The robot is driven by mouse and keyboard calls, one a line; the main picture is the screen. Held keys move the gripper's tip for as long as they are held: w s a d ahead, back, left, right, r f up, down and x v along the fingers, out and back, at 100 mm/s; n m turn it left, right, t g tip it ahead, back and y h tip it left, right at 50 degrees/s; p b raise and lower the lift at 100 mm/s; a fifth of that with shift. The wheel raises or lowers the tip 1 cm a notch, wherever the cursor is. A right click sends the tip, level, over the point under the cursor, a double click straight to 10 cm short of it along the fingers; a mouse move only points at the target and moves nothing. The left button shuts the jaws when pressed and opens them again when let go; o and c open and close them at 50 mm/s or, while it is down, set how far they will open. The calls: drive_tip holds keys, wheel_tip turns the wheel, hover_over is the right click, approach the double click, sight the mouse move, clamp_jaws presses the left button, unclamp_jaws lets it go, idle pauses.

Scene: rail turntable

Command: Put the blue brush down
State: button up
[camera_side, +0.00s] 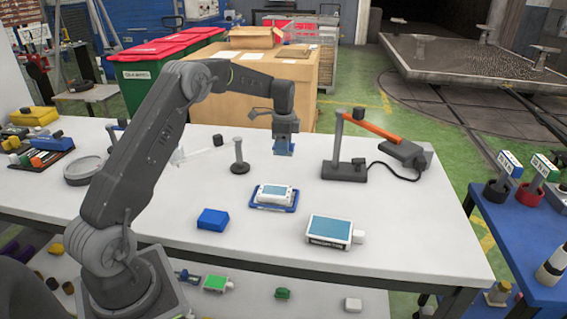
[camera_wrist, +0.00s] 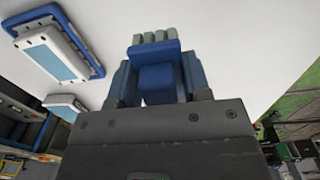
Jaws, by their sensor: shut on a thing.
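The blue brush (camera_wrist: 158,78) is held between the two fingers of my gripper (camera_wrist: 158,84) in the wrist view, with its pale grey end pieces (camera_wrist: 155,37) showing beyond the fingertips. In the side view my gripper (camera_side: 285,127) points down over the white table (camera_side: 190,268), and the brush (camera_side: 284,149) shows as a small blue part below it. The brush appears to be held above the table, behind the blue tray (camera_side: 291,208). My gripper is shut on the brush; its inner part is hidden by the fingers.
A white device (camera_side: 275,194) sits in the blue tray. A blue block (camera_side: 212,219) and another white device (camera_side: 328,231) stand nearer the front. A dark post (camera_side: 239,158) is left of the gripper, a stand with an orange arm (camera_side: 370,125) right. Bare tabletop lies between them.

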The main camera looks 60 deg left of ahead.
sight(283, 169)
drive_tip(key=shift+f, duration=2.9)
drive_tip(key=shift+f, duration=0.1)
drive_tip(key=o, duration=0.9)
